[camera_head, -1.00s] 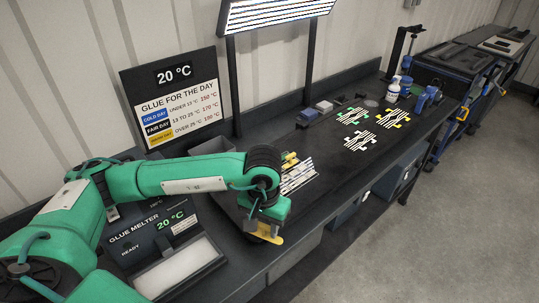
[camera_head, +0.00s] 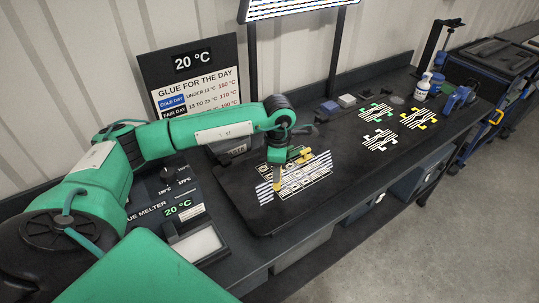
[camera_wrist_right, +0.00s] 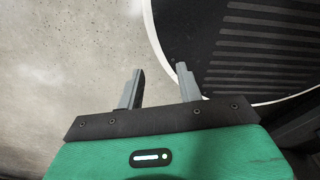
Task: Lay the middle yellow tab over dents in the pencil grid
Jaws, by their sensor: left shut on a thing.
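My left gripper (camera_head: 279,168) is shut on a yellow tab (camera_head: 279,183) and holds it upright at the panel with the pencil grid (camera_head: 308,174). The panel is a striped piece with a grid of small marked cells, lying on a dark mat. The tab's lower end is over the grid's left part; I cannot tell whether it touches.
The glue melter (camera_head: 185,228) stands front left of the mat, before a glue temperature sign (camera_head: 190,80). Striped pieces with green (camera_head: 376,112), yellow (camera_head: 418,119) and white (camera_head: 379,139) tabs lie to the right. A white bottle (camera_head: 422,86) stands beyond them.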

